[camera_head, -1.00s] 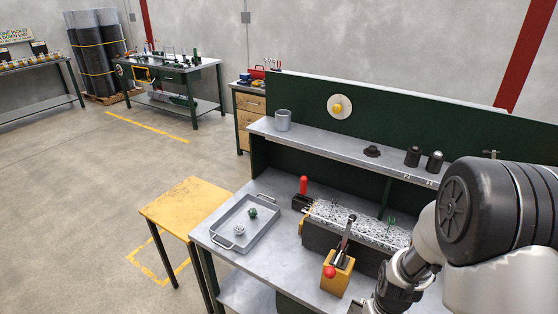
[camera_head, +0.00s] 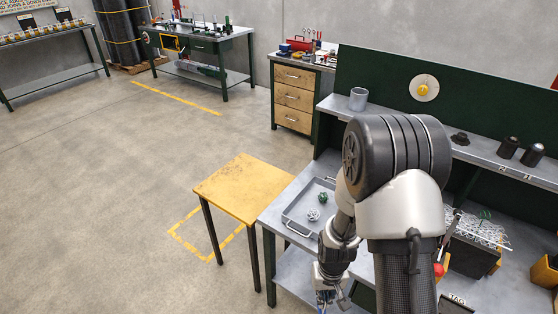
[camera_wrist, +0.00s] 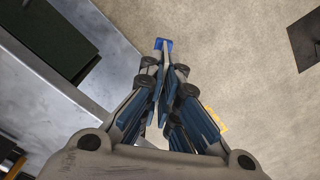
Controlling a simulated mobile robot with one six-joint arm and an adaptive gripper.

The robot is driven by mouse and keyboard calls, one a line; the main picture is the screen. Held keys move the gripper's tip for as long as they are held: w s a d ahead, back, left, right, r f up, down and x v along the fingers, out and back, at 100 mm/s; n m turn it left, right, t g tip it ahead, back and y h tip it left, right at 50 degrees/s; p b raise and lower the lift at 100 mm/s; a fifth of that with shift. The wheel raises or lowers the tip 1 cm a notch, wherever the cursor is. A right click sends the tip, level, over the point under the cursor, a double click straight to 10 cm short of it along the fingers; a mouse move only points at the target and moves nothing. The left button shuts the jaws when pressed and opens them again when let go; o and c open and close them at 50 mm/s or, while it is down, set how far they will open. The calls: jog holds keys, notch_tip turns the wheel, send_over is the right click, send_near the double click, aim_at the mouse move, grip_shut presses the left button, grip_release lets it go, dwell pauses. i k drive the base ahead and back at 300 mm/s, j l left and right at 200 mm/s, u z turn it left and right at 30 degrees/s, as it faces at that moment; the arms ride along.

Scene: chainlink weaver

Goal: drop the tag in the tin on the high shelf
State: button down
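The tin (camera_head: 358,99), a grey open cylinder, stands at the left end of the high shelf. My gripper (camera_head: 323,297) hangs low past the bench's left front edge, well below and in front of the tin. In the wrist view its fingers (camera_wrist: 163,50) come together over bare floor. A white label reading TAG (camera_head: 457,300) shows at the bench's lower right. No loose tag can be made out.
A grey tray (camera_head: 296,224) with a white and a green piece lies on the bench, partly behind my arm. A yellow-topped table (camera_head: 240,188) stands left of the bench. Dark knobs (camera_head: 508,148) stand farther right on the shelf. The floor at left is open.

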aim_at(357, 99)
jog(key=i+j+u, duration=0.65)
jog(key=u, duration=0.15)
jog(key=i+j+u, duration=0.4)
jog(key=i+u, duration=0.4)
jog(key=i+j, duration=0.1)
jog(key=i, duration=1.55)
jog(key=i+l+z, duration=0.15)
jog(key=i+z, duration=0.55)
jog(key=z, duration=0.15)
jog(key=i+z, duration=0.45)
jog(key=i+j+z, duration=0.2)
jog(key=z, duration=0.25)
jog(key=i+l+z, duration=0.2)
jog(key=i+z, duration=0.7)
jog(key=i, duration=0.15)
jog(key=i+j+z, duration=0.15)
jog(key=i+z, duration=0.6)
jog(key=z, duration=0.25)
jog(key=i+z, duration=0.3)
jog(key=z, duration=0.15)
jog(key=i+j+z, duration=0.1)
jog(key=i+z, duration=0.2)
jog(key=z, duration=0.2)
jog(key=i+j+z, duration=0.2)
jog(key=z, duration=0.25)
